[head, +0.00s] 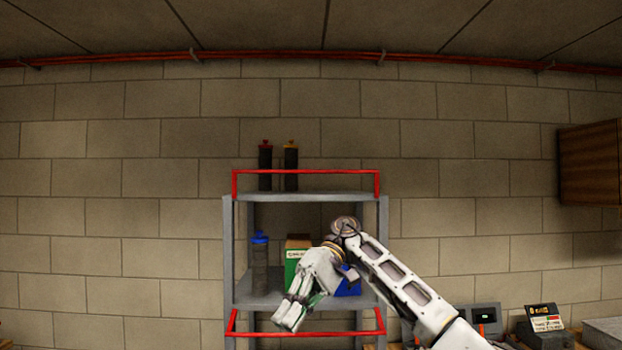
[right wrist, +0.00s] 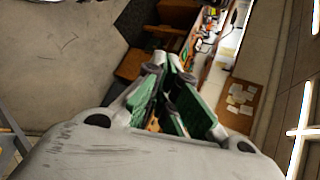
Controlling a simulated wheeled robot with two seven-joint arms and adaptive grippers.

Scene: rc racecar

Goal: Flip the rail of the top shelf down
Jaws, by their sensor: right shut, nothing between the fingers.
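The grey shelf unit (head: 229,255) stands against the wall in the head view. The red rail of the top shelf (head: 305,171) stands up above the front edge of the top shelf board (head: 330,196). A second red rail (head: 348,333) hangs down below the front edge of the lower shelf board. My right gripper (head: 284,318) is shut and empty, in front of the lower shelf, well below the top rail and apart from it. Its fingers with green pads also show in the right wrist view (right wrist: 172,62). The gripper covers part of the lower rail. My left gripper is not in view.
Two dark bottles, one red-capped (head: 265,168) and one yellow-capped (head: 291,168), stand on the top shelf. The lower shelf holds a blue-capped bottle (head: 260,265), a green box (head: 294,262) and a blue item (head: 347,288). A wooden cabinet (head: 590,165) hangs at right.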

